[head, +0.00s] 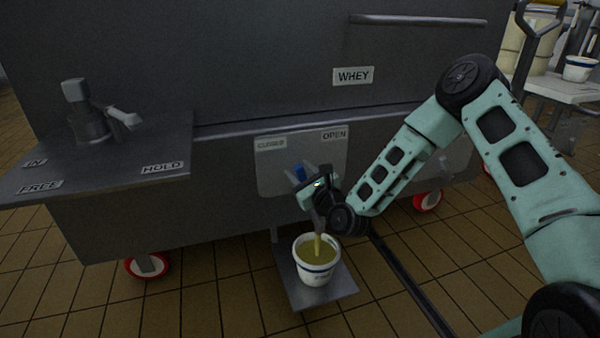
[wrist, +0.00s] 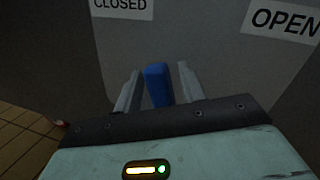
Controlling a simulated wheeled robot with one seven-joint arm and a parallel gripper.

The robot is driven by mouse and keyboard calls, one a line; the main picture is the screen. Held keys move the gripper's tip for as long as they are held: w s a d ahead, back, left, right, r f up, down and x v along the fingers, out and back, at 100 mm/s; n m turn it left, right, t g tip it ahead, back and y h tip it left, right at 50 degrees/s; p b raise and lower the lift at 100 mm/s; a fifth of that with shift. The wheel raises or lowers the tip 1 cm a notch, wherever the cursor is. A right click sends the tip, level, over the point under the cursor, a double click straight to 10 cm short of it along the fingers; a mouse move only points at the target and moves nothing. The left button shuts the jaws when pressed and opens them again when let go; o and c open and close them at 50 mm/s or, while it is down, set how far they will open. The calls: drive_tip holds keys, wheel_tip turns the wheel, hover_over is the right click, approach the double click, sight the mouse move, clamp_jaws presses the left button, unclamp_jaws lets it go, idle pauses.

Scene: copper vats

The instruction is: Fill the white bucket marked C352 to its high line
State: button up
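The white bucket (head: 316,275) stands upright on a low metal plate below the vat's valve. A dark marking shows on its front, too small to read. A yellowish stream (head: 317,246) runs into it, and yellowish liquid stands fairly near its rim. I cannot make out a high line. The valve's blue handle (head: 300,172) sits in front of a panel with CLOSED at left and OPEN at right. My gripper (head: 311,184) is at the handle. In the wrist view the blue handle (wrist: 157,86) stands between my two open fingers (wrist: 159,80), with narrow gaps on both sides.
The grey vat (head: 230,60) bears a WHEY sign (head: 353,76) and rolls on red-rimmed casters. A metal shelf (head: 120,160) with HOLD and FREE labels juts out at left. The low plate (head: 300,299) reaches over the tiled floor. A cart (head: 560,86) with containers stands at upper right.

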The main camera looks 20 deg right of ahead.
drive_tip(key=p+v, duration=0.5)
drive_tip(key=v, duration=1.2)
drive_tip(key=shift+s+p, duration=0.25)
drive_tip(key=shift+p, duration=0.15)
